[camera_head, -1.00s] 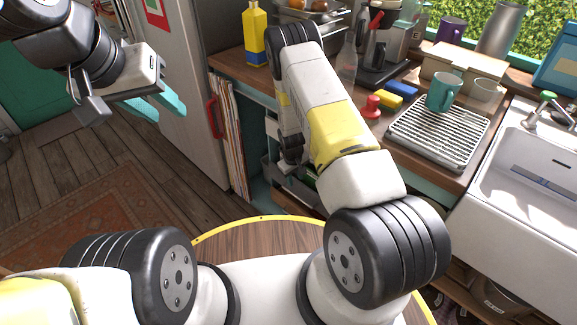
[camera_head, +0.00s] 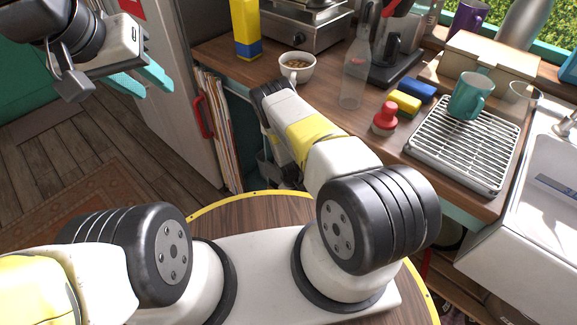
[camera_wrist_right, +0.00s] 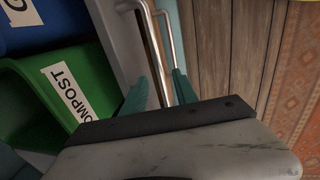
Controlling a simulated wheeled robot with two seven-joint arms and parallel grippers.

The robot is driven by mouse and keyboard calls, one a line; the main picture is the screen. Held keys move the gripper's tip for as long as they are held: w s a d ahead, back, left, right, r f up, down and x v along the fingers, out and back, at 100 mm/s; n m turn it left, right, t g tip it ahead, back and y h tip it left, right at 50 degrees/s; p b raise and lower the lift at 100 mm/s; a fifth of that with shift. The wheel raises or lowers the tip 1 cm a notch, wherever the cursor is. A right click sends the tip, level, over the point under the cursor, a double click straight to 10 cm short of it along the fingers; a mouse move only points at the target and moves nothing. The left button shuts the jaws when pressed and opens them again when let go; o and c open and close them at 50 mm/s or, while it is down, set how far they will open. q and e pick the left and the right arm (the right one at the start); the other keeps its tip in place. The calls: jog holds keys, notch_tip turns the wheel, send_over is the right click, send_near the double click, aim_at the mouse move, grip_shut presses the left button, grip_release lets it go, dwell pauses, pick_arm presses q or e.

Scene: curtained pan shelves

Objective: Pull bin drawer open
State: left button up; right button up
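In the right wrist view, the bin drawer shows as a pale front panel (camera_wrist_right: 122,42) with a silver bar handle (camera_wrist_right: 154,48). A green bin (camera_wrist_right: 45,92) marked COMPOST and part of a blue bin (camera_wrist_right: 28,28) stand behind the panel, uncovered. My right gripper's teal fingers (camera_wrist_right: 160,92) are apart, one on each side of a handle bar; whether they touch it is unclear. In the head view my right arm hides most of the drawer and that gripper. My left gripper (camera_head: 150,78) is open and empty, raised at upper left by the fridge.
The wooden counter (camera_head: 330,125) above holds a bowl (camera_head: 297,67), a glass bottle (camera_head: 356,75), a red-topped item (camera_head: 385,118) and a drying rack (camera_head: 440,160) with a mug (camera_head: 470,97). A red fridge handle (camera_head: 204,118) stands left. Wood floor (camera_head: 110,150) is clear at left.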

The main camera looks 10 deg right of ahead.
jog(key=shift+w+d+f, duration=0.1)
jog(key=shift+f, duration=0.6)
jog(key=shift+w+d+f, duration=0.1)
jog(key=shift+f, duration=0.55)
grip_shut()
dwell(0.4)
